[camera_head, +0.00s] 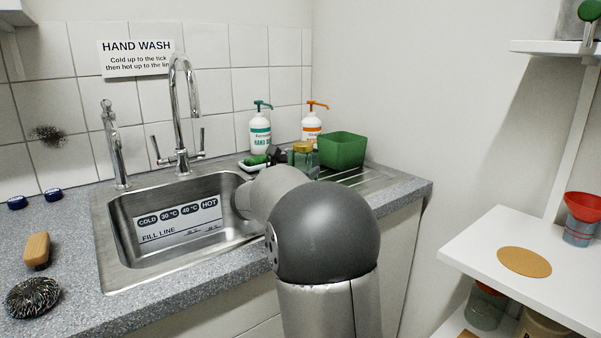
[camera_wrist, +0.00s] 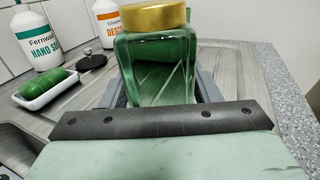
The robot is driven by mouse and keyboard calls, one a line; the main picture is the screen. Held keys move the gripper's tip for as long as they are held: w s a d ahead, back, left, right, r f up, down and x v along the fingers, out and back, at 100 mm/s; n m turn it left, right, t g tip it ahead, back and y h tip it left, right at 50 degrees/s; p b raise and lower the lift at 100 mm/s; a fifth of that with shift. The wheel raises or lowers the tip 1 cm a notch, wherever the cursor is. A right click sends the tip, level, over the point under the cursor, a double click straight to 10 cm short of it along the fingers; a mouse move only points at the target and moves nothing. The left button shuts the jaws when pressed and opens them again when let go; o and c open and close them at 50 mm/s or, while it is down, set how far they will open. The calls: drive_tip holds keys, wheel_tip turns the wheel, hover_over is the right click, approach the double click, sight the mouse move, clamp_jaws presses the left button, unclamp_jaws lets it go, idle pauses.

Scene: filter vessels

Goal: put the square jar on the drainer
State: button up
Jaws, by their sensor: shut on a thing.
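The square jar (camera_wrist: 158,68) is clear greenish glass with a gold lid, upright between the fingers of my gripper (camera_wrist: 164,95) in the wrist view. My gripper is shut on it. In the head view the jar (camera_head: 302,157) shows beyond my arm, over the drainer area right of the sink. The ribbed drainer (camera_head: 374,181) is partly hidden by my arm and the green tub. The jar's base is hidden, so I cannot tell whether it touches the drainer.
A green soap in a white dish (camera_wrist: 48,90), a black plug (camera_wrist: 90,60), a hand soap bottle (camera_head: 260,132) and an orange-topped bottle (camera_head: 312,125) are to the left and behind. The sink (camera_head: 128,274) lies left.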

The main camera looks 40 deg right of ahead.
drive_tip(key=shift+f, duration=0.1)
drive_tip(key=o, duration=0.7)
drive_tip(key=shift+f, duration=0.1)
drive_tip(key=o, duration=0.4)
drive_tip(key=shift+r, duration=0.3)
drive_tip(key=p+v, duration=0.1)
drive_tip(key=v, duration=1.1)
drive_tip(key=shift+f, duration=0.1)
